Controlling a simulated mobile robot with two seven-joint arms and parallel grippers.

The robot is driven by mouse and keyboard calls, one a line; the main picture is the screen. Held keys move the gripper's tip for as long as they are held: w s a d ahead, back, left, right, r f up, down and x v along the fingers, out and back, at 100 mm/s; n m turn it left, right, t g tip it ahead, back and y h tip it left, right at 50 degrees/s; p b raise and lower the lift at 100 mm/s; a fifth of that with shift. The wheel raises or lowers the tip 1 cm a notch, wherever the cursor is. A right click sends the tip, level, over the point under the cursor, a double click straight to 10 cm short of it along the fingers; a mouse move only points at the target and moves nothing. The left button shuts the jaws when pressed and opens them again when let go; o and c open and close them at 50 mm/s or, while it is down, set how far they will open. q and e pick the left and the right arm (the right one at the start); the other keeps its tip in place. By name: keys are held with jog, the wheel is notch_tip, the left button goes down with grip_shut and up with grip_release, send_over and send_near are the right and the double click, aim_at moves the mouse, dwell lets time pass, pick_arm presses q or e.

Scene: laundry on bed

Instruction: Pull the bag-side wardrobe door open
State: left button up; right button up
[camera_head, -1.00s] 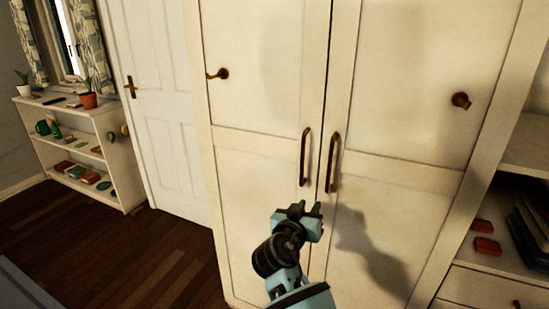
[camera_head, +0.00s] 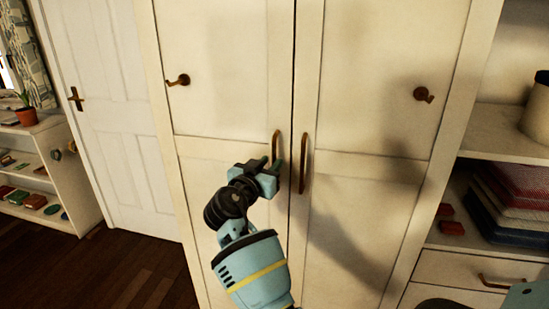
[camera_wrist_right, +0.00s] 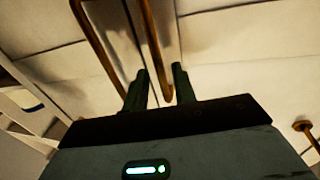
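The cream two-door wardrobe fills the head view. Its left door (camera_head: 225,80) and right door (camera_head: 375,90) both look shut, with a thin seam between them. The left door has a brass bar handle (camera_head: 277,143) and the right door has another (camera_head: 304,160). My right gripper (camera_head: 276,162) is at the left door's handle. In the right wrist view, its two fingers (camera_wrist_right: 159,82) are apart, and the end of one handle (camera_wrist_right: 158,50) lies between them with visible gaps. The other handle (camera_wrist_right: 97,45) is outside the fingers. No bag is visible. My left gripper is not in view.
Round brass hooks stick out from the left door (camera_head: 181,80) and right door (camera_head: 423,95). Open shelves (camera_head: 500,140) with folded cloth (camera_head: 515,185) stand at right. A white room door (camera_head: 110,110) and a low shelf unit (camera_head: 85,200) are at left. Dark wooden floor (camera_head: 130,265) is bare at lower left.

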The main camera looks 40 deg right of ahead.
aim_at(273, 160)
jog(key=shift+x, duration=1.6)
grip_shut()
